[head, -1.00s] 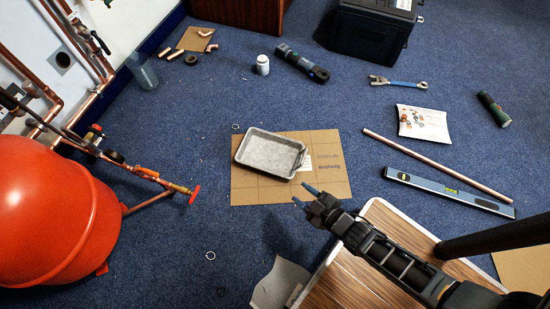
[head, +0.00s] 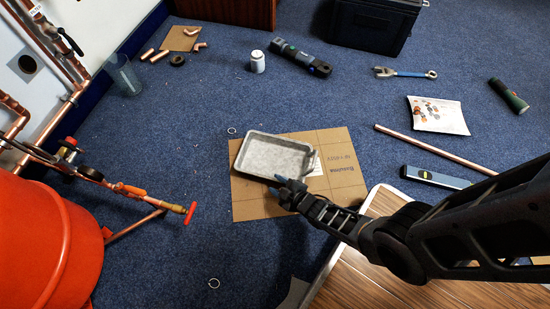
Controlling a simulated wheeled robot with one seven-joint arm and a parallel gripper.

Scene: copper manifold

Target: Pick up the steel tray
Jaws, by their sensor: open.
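The steel tray (head: 272,157) is a shallow grey rectangular pan with a raised rim. It lies flat on a brown cardboard sheet (head: 256,204) on the blue carpet, near the middle of the head view. In the picture the fingers overlap the tray's near edge and the cardboard. I cannot tell whether they touch the tray or hang above it.
A red tank (head: 45,240) with copper pipework and a red-handled valve (head: 190,211) stands at left. A wood-topped table (head: 375,280) lies below my arm. A copper pipe (head: 430,148) and a level (head: 432,178) lie at right.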

